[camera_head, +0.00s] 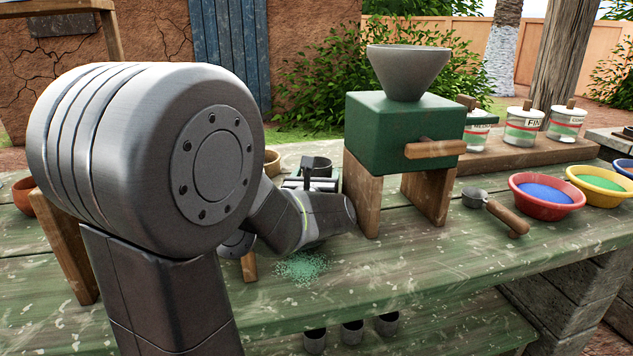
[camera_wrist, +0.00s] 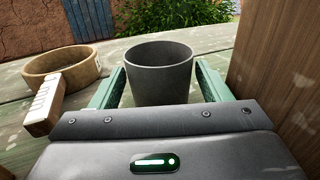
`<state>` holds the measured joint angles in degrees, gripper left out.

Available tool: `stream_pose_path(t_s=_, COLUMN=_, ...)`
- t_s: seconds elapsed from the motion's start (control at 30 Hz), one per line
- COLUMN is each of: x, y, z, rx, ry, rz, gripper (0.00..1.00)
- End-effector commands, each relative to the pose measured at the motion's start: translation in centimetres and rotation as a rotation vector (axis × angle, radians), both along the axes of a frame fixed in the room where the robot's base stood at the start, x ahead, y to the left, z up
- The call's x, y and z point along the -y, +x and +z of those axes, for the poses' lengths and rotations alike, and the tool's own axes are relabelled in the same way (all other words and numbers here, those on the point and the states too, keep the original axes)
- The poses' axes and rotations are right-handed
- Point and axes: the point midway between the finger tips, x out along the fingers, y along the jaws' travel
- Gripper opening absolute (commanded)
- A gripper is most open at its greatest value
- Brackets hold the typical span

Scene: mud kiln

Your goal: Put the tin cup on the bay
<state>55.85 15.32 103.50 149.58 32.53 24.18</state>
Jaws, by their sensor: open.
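A dark grey tin cup (camera_wrist: 158,75) stands upright between the fingers of my gripper (camera_wrist: 159,88) in the wrist view. The green-padded fingers are open, one on each side of the cup, with a narrow gap at each side. In the head view the cup (camera_head: 316,166) shows behind my arm, and my gripper (camera_head: 312,182) is partly hidden by the wrist. The lower part of the cup is hidden. I cannot tell which part of the bench is the bay; the green mill (camera_head: 400,128) has an open space between its wooden legs.
A wooden mill leg (camera_wrist: 278,80) rises close to my gripper's right. A tan ring-shaped vessel with a handle (camera_wrist: 62,75) is at left. Green grains (camera_head: 303,268) lie on the bench (camera_head: 440,285). A scoop (camera_head: 500,212) and a red bowl (camera_head: 546,203) stand right.

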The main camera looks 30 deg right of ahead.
Motion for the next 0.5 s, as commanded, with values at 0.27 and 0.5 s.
stream_pose_path(t_s=0.27, x=1.25, y=1.55, z=0.02, rx=0.001, ry=0.0, rz=0.0, gripper=0.7)
stream_pose_path(t_s=0.5, x=1.23, y=1.5, z=0.03, rx=0.0, ry=0.0, rz=0.0, gripper=0.51)
